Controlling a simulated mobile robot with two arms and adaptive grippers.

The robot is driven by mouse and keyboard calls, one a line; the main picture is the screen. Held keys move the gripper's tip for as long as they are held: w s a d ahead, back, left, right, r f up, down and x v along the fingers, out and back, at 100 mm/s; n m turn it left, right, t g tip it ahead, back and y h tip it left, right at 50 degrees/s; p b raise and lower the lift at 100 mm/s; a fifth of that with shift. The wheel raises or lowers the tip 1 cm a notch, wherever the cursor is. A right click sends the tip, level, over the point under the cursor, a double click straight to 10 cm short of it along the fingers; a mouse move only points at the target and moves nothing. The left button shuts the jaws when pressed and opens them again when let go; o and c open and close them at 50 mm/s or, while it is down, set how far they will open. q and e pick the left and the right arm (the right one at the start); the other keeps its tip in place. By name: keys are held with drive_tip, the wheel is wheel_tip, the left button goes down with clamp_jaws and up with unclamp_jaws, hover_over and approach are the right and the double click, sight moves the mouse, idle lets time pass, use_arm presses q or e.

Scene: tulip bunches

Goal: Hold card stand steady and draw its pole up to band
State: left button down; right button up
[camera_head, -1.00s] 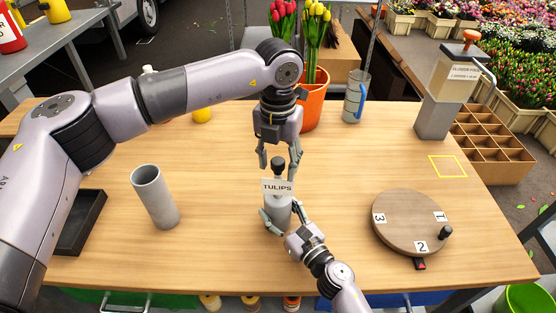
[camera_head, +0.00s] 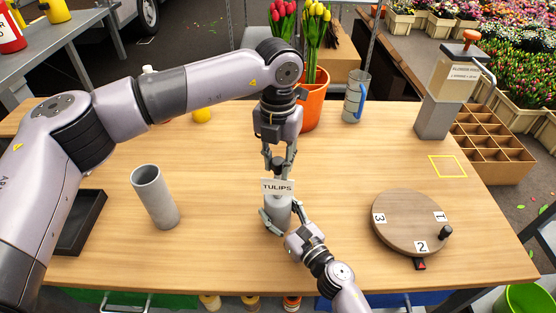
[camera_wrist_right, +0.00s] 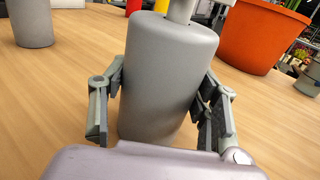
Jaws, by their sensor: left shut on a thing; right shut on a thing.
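The card stand (camera_head: 277,211) is a grey cylinder standing upright on the table, with a white card (camera_head: 278,186) reading "TULIPS" at its top. My right gripper (camera_head: 277,218) is shut around the stand's grey body, which also fills the middle of the right wrist view (camera_wrist_right: 165,80), with a finger on each side. My left gripper (camera_head: 278,165) points down from above and is shut on the dark knob at the top of the pole, just above the card. The fingers mostly hide the knob. The band on the pole cannot be made out.
A grey tube (camera_head: 154,197) stands to the left, near a black tray (camera_head: 80,222). A round wooden turntable (camera_head: 408,222) with numbers lies to the right. An orange pot (camera_head: 313,104) with tulips and a grey jug (camera_head: 354,98) stand behind. The table around the stand is clear.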

use_arm(q)
wheel_tip(320, 180, up, 8)
drive_tip(key=shift+f, duration=0.1)
use_arm(e)
drive_tip(key=shift+f, duration=0.1)
idle(0.3)
use_arm(q)
drive_tip(key=c, duration=1.3)
unclamp_jaws()
drive_tip(key=shift+f, duration=0.1)
wheel_tip(320, 180, up, 12)
